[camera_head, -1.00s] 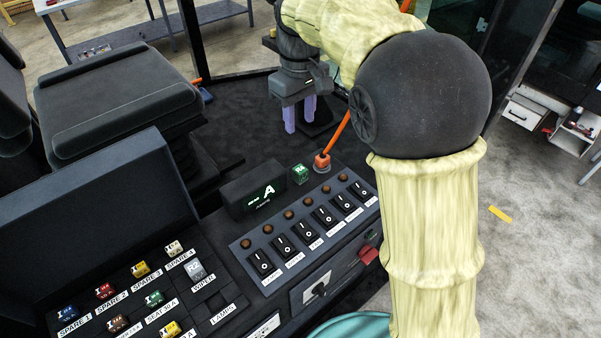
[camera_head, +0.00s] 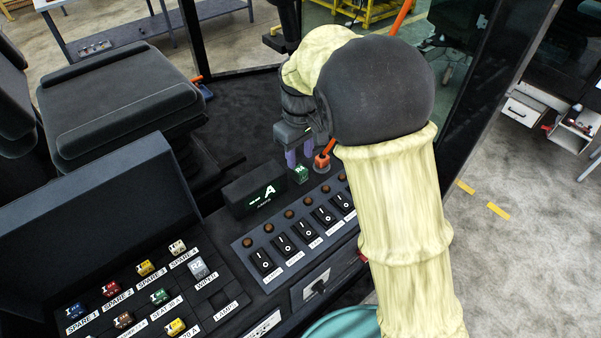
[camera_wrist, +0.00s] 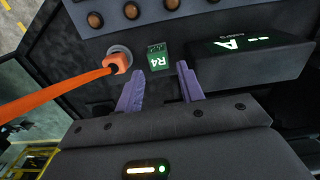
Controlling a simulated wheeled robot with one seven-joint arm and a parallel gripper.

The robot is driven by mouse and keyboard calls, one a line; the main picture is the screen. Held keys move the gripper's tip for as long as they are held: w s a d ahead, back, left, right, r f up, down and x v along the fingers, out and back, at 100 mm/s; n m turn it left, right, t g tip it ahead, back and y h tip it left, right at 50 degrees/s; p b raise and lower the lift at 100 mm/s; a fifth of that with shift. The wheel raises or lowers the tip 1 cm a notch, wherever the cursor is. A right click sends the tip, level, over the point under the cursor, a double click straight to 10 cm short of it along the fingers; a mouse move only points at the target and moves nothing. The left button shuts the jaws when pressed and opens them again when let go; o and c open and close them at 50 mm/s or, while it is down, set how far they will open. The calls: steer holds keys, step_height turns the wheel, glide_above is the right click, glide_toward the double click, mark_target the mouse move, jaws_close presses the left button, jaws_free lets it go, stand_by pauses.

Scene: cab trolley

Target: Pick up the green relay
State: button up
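The green relay (camera_head: 301,174), a small cube, sits on the dark console between the display box and the orange lever. In the wrist view the green relay (camera_wrist: 158,57) shows the label R4 and lies just beyond the fingertips, between their lines. My gripper (camera_head: 301,158) is low over the console, just behind the relay in the head view. In the wrist view my gripper (camera_wrist: 160,72) has its two purple fingers spread apart with nothing between them. The fingers appear apart from the relay.
The orange lever (camera_wrist: 60,94) rises close beside one finger. The display box (camera_head: 253,190) marked A stands on the relay's other side. A switch panel (camera_head: 283,259) lies in front. The open fuse box (camera_head: 235,306) with several coloured relays is at lower left.

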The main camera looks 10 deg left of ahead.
mark_target(300, 169)
steer(key=f, duration=0.1)
steer(key=f+p, duration=0.1)
steer(key=f, duration=0.1)
steer(key=f+p, duration=0.1)
steer(key=f, duration=0.1)
steer(key=shift+w, duration=0.25)
steer(key=shift+c, duration=0.5)
steer(key=c, duration=0.7)
